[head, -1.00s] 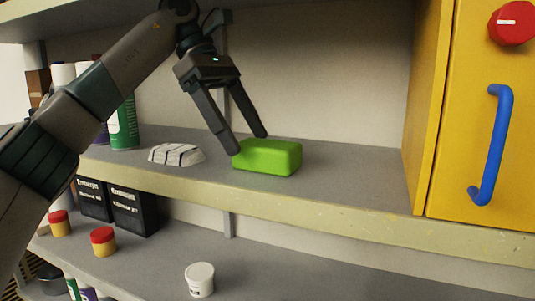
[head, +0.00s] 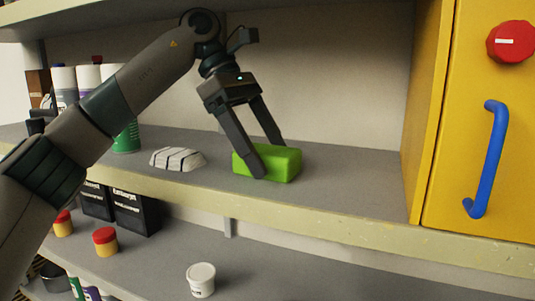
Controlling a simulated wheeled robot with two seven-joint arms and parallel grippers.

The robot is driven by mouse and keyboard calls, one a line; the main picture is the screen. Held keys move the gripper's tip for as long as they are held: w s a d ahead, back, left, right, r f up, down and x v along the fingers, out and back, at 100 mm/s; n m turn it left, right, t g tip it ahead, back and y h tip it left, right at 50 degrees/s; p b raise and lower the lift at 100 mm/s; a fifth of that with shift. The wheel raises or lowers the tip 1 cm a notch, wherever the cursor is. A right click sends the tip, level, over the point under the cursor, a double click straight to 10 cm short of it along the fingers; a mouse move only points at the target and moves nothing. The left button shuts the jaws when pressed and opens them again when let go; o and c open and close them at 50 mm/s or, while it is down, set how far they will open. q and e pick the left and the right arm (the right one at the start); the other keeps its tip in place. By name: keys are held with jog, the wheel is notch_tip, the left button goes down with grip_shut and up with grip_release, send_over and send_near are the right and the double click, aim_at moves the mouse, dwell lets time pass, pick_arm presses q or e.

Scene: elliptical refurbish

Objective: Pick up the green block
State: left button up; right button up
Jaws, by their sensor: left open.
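The green block (head: 283,166) lies on the upper grey shelf in the head view, near the middle. My left gripper (head: 270,161) comes down over it from above with its jaws apart. One finger is in front of the block's near side and hides part of it. The other finger reaches down at the block's back edge, its tip hidden behind the block. I cannot tell whether the fingers touch it. My right gripper is not in view.
A white striped object (head: 178,159) lies left of the block on the shelf (head: 340,192). A yellow cabinet (head: 465,130) with a blue handle (head: 487,160) and red knob (head: 511,42) stands at right. A white tub (head: 201,280) stands on the lower shelf.

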pick_arm(q)
jog(key=shift+f, duration=0.25)
jog(key=shift+d, duration=0.1)
jog(key=c, duration=1.2)
jog(key=shift+s+r, duration=0.1)
jog(key=shift+r, duration=0.1)
